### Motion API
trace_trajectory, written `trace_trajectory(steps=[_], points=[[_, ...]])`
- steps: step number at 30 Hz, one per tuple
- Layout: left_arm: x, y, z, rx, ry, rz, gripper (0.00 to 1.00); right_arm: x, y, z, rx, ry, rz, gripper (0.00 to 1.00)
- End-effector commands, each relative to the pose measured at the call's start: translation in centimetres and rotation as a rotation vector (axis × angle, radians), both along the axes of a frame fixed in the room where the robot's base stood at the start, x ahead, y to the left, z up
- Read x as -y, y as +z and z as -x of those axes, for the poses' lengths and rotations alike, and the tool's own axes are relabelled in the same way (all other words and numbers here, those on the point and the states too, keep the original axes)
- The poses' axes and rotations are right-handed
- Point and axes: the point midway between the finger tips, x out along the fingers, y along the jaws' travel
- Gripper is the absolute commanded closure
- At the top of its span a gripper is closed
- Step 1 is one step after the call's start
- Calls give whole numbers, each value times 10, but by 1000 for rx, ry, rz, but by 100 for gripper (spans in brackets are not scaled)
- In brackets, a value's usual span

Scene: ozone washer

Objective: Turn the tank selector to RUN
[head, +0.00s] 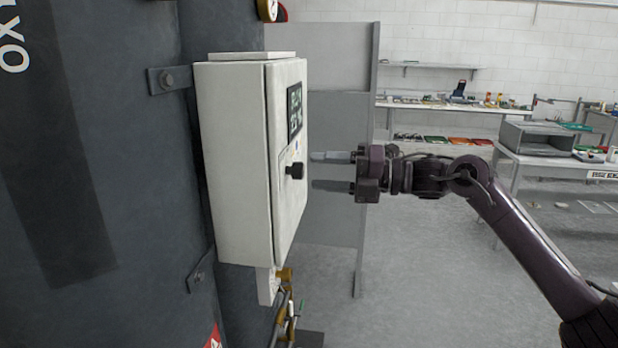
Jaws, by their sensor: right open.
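The tank selector is a black knob (295,170) on the front face of a pale control box (235,160). The box face is seen at a steep angle, so the knob's pointer and labels cannot be read. A dark display (294,110) with light digits sits above the knob. My right gripper (320,171) comes in from the right, level with the knob. Its two fingers are apart, one above the other, pointing at the knob, with a small gap seeming to separate them from it. Nothing is between the fingers. My left gripper is not in view.
The box is bracketed to a large dark tank (110,190) on the left. Brass fittings and cables (286,300) hang below the box. A grey partition (335,230) stands behind. Benches with tools (455,105) are far back right. Open floor (420,290) lies below my right arm.

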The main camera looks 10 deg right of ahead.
Motion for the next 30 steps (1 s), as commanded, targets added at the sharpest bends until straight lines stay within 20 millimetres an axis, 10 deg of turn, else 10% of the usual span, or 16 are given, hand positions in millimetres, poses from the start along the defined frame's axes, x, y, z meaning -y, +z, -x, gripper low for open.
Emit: trace_trajectory(steps=[9, 23, 30], points=[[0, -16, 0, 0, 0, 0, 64, 35, -1, 14, 0, -2, 0, 48], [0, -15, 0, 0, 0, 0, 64, 36, 0, 15, -2, -1, -1, 48], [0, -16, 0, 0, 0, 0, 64, 36, -72, -24, -180, -102, -108, 48]])
